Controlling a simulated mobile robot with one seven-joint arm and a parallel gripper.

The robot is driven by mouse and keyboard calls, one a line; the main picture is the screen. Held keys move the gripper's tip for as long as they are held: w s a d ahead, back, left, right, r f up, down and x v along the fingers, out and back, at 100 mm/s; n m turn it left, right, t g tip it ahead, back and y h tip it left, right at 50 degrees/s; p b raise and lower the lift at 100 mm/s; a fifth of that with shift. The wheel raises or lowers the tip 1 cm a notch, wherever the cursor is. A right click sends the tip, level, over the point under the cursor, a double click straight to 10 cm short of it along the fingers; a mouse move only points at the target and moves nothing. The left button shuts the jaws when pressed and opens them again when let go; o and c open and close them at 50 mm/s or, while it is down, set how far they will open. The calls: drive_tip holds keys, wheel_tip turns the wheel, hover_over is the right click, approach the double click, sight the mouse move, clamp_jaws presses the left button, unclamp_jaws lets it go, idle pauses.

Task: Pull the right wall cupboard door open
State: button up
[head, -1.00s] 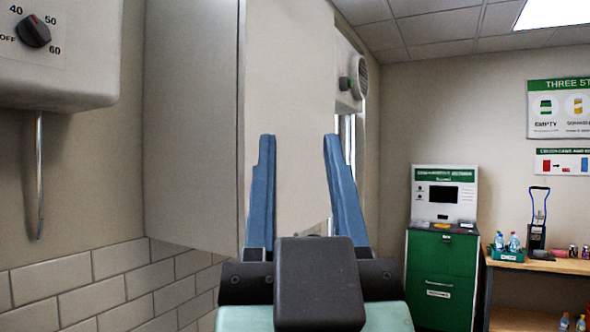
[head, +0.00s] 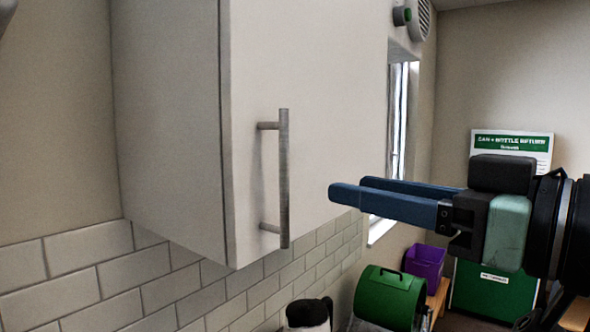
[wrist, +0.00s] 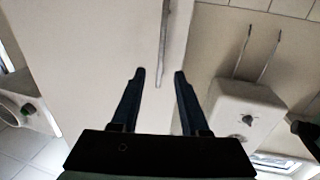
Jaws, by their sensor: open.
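The wall cupboard's pale door (head: 325,80) looks closed and carries a vertical metal bar handle (head: 283,180) near its left edge. My gripper (head: 350,188) is open and empty, to the right of the handle in the head view, with its fingers pointing left toward it. The fingertips look apart from the handle. In the wrist view the handle (wrist: 164,35) runs down from the top edge, and its lower end appears between the open fingertips (wrist: 158,74). No second cupboard door is clearly visible.
White tiles (head: 80,272) line the wall below the cupboard. A green drum-shaped container (head: 390,298), a purple bin (head: 427,262) and a jug with a dark top (head: 308,315) stand lower down. A white heater box (wrist: 245,112) shows in the wrist view.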

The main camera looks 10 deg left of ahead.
sight(288, 175)
drive_tip(key=p+x, duration=0.4)
drive_tip(key=x, duration=0.6)
drive_tip(key=shift+a+r+p, duration=0.15)
drive_tip(key=shift+a+p, duration=0.15)
drive_tip(key=shift+a, duration=0.2)
drive_tip(key=shift+w+a, duration=0.5)
drive_tip(key=shift+w, duration=0.05)
clamp_jaws()
